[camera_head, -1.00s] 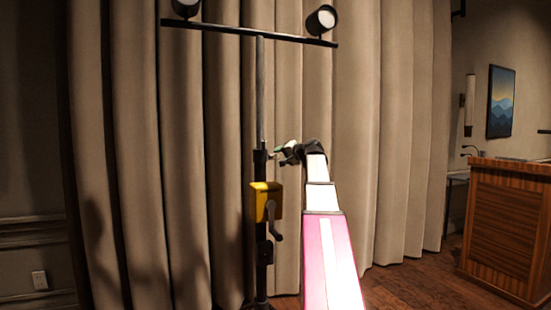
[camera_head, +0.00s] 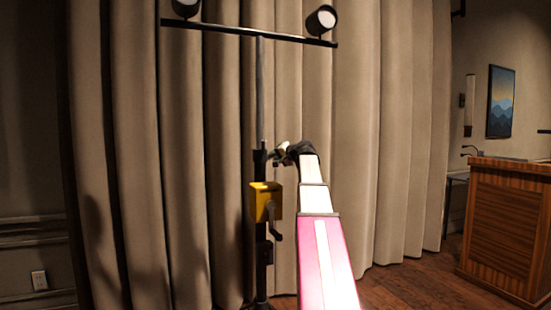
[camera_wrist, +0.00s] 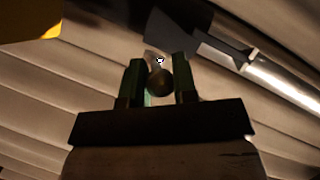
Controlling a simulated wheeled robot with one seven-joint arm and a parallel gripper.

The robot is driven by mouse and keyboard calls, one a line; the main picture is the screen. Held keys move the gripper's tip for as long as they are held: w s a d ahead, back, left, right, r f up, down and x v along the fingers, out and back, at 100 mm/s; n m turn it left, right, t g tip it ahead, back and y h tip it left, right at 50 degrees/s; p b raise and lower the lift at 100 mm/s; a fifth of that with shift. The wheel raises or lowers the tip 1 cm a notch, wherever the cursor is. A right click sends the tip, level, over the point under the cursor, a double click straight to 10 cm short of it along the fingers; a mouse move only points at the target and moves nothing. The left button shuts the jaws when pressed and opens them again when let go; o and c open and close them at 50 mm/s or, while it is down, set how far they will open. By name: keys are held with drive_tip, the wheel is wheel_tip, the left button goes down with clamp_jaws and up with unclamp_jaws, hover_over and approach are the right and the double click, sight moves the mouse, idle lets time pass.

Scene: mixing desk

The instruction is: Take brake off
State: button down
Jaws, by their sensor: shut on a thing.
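The dark stand (camera_head: 260,225) carries a yellow winch box (camera_head: 263,201) with a dark crank handle (camera_head: 275,225) on its right side. A thin grey pole (camera_head: 260,90) rises from the stand. My gripper (camera_head: 278,154) is just right of the stand, above the yellow box. In the wrist view my gripper's green fingers (camera_wrist: 159,75) are shut on a dark round knob (camera_wrist: 159,82), which sits between them. The stand's dark collar (camera_wrist: 212,40) and shiny pole (camera_wrist: 285,88) show beyond. How the knob joins the stand is hard to see in the dim light.
A crossbar (camera_head: 250,33) with two lamps tops the pole. A pleated beige curtain (camera_head: 385,140) hangs close behind the stand. A wooden lectern (camera_head: 505,225) stands at the far right. The wooden floor (camera_head: 410,287) between is clear.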

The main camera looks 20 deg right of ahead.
drive_tip(key=shift+r, duration=0.1)
drive_tip(key=r+g, duration=0.1)
drive_tip(key=g, duration=0.1)
drive_tip(key=w+r+m+g+h, duration=0.1)
drive_tip(key=g, duration=0.1)
drive_tip(key=shift+w+r, duration=0.15)
drive_tip(key=shift+r, duration=0.25)
drive_tip(key=shift+w+r+m+g+h, duration=0.35)
drive_tip(key=shift+r+m+g, duration=0.2)
drive_tip(key=shift+g, duration=0.65)
drive_tip(key=shift+w, duration=0.1)
drive_tip(key=c, duration=0.9)
unclamp_jaws()
drive_tip(key=shift+r, duration=0.1)
drive_tip(key=v, duration=1)
drive_tip(key=shift+d+r, duration=0.2)
drive_tip(key=shift+d, duration=0.05)
drive_tip(key=shift+c, duration=0.3)
